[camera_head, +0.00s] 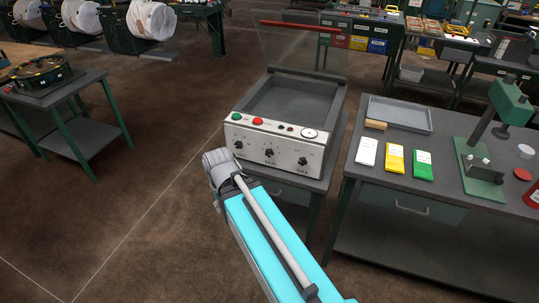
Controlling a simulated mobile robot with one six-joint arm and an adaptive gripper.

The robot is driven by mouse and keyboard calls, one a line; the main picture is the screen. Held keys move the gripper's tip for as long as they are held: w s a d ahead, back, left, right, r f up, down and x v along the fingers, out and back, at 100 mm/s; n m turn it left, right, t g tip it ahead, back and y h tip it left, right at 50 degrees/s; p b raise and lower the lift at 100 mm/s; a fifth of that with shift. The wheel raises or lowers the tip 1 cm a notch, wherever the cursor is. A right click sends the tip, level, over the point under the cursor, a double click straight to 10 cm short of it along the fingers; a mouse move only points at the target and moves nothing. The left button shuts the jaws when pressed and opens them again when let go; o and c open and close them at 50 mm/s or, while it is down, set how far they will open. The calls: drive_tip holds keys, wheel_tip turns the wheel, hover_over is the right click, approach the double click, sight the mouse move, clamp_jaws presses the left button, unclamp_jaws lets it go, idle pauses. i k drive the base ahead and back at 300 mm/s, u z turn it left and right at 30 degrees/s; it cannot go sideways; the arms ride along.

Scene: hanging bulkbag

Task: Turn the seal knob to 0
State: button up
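The seal knob (269,153) is a small dark knob in the middle of the light front panel of a chamber machine (243,137), with the word SEAL printed below it. Its setting is too small to read. One dark knob (238,145) sits to its left and another, the gas knob (302,161), to its right. The machine's red-edged lid stands raised over its grey chamber. My turquoise arm reaches up from the bottom, its grey joint in front of and left of the panel. My gripper cannot be made out.
A green button (236,116), a red button (258,121) and a round gauge (309,133) line the panel's top. A bench (370,190) at right holds packets, a grey tray (399,113) and a green press (483,175). Open floor (160,150) lies left of the machine.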

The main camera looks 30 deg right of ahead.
sight(268, 153)
drive_tip(key=z, duration=0.05)
drive_tip(key=k, duration=1.1)
drive_tip(key=z, duration=0.5)
drive_tip(key=i, duration=0.95)
drive_tip(key=u, duration=0.05)
